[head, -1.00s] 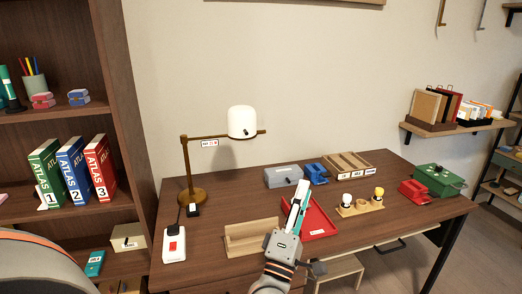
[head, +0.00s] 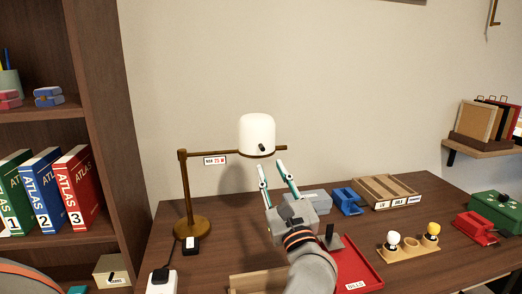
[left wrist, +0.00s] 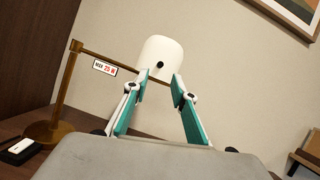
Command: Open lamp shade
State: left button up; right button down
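The white lamp shade (head: 257,135) hangs on the brown arm of the desk lamp (head: 184,190), with a small dark knob low on its front. The shade also shows in the left wrist view (left wrist: 160,58), straight ahead beyond the fingertips, with the dark knob (left wrist: 160,65) facing me. My left gripper (head: 271,169) is open and empty, fingers pointing up, just below the shade in the head view. It shows open in the left wrist view too (left wrist: 153,85), apart from the shade. My right gripper is not in view.
A label (head: 215,160) hangs from the lamp arm. On the desk are a red tray (head: 360,272), a bulb holder (head: 408,248), a wooden organizer (head: 372,190), a blue object (head: 346,201) and a white switch box (head: 162,283). A bookshelf (head: 110,120) stands at left.

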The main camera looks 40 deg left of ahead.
aim_at(258, 133)
pick_arm(q)
jog(key=shift+x, duration=3.95)
grip_shut()
